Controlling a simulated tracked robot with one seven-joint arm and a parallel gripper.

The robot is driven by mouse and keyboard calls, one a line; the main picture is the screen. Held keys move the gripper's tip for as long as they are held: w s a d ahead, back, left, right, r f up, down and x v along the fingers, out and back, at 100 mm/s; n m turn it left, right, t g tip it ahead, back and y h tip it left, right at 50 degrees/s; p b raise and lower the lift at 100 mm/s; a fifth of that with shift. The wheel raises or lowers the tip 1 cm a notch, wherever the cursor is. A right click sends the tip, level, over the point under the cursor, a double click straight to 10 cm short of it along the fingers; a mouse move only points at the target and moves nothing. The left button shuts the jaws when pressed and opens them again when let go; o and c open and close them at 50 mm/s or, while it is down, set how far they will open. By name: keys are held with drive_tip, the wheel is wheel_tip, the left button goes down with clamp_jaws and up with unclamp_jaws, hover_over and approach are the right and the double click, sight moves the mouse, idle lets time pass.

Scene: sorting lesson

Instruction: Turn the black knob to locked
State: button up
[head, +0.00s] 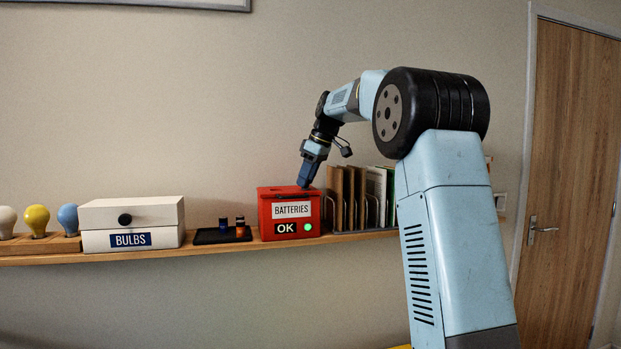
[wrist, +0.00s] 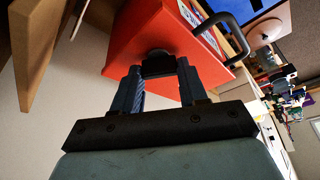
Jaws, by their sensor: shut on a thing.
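The red box (head: 290,214) labelled BATTERIES stands on the wall shelf, with an OK sign (head: 286,228) and a lit green light (head: 308,227) on its front. My gripper (head: 307,178) points down at the top of this box. In the wrist view my gripper (wrist: 158,76) is shut on a black knob (wrist: 158,62) on the red box (wrist: 150,25), one finger on each side. The fingers hide part of the knob, and I cannot read its setting.
A black tray (head: 205,236) with two small batteries lies left of the red box. A wire rack (head: 328,212) with brown folders and papers stands close on its right. Bulbs (head: 37,219) stand in a wooden holder at the far left. A wooden door (head: 570,150) is at right.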

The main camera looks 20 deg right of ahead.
drive_tip(key=n, duration=0.1)
drive_tip(key=n+g, duration=0.1)
drive_tip(key=n, duration=0.1)
drive_tip(key=shift+w+d+n+y, duration=0.15)
drive_tip(key=shift+d+n+y, duration=0.05)
drive_tip(key=shift+n+y, duration=0.1)
drive_tip(key=shift+n+g, duration=0.8)
drive_tip(key=shift+n, duration=1)
drive_tip(key=o, duration=1.1)
drive_tip(key=shift+a, duration=0.1)
drive_tip(key=shift+c, duration=0.2)
drive_tip(key=shift+w, duration=0.1)
